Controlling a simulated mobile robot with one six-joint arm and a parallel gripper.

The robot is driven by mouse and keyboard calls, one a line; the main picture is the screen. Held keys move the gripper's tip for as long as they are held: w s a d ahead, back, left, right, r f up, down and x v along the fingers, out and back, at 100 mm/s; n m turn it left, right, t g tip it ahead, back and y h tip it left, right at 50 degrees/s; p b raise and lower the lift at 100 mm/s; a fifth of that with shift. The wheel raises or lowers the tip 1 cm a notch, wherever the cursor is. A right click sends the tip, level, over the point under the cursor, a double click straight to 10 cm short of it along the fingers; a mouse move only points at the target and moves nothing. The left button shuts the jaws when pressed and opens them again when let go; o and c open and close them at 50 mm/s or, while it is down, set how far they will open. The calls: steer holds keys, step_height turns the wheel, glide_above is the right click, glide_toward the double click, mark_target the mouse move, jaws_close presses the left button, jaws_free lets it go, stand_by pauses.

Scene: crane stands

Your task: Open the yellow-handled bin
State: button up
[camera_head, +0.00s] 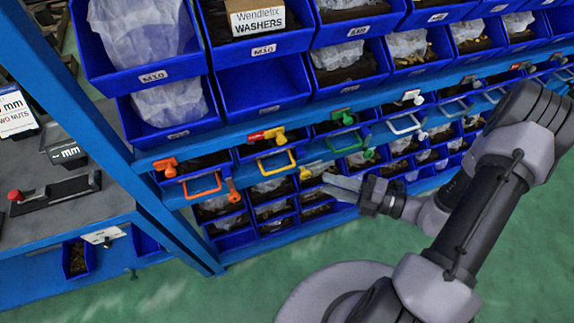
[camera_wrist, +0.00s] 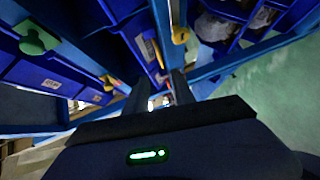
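The yellow handle (camera_head: 276,161) is on the front of a blue bin in the narrow row under the large bins, between the orange-handled and green-handled bins. That bin sits in line with its neighbours and looks closed. A yellow knob (camera_head: 305,173) sits at its lower right. My gripper (camera_head: 328,176) is just right of this knob, apart from the yellow handle, with its fingers pointing left. In the wrist view, the two dark fingers (camera_wrist: 163,92) stand apart with a gap between them and nothing visible held. A yellow knob (camera_wrist: 180,36) shows above the fingers there.
An orange handle (camera_head: 203,186) is to the left, and a green handle (camera_head: 345,141) and white handle (camera_head: 403,124) are to the right. A blue rack post (camera_head: 150,190) and grey bench (camera_head: 60,215) stand left. Green floor (camera_head: 265,270) is open in front.

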steer(key=b+x, duration=0.2)
steer(key=x, duration=1.1)
steer(key=shift+a+f+b, duration=0.1)
steer(key=shift+a+b, duration=0.1)
steer(key=shift+b, duration=0.2)
steer(key=shift+c, duration=0.4)
jaws_close()
steer(key=shift+s, duration=0.1)
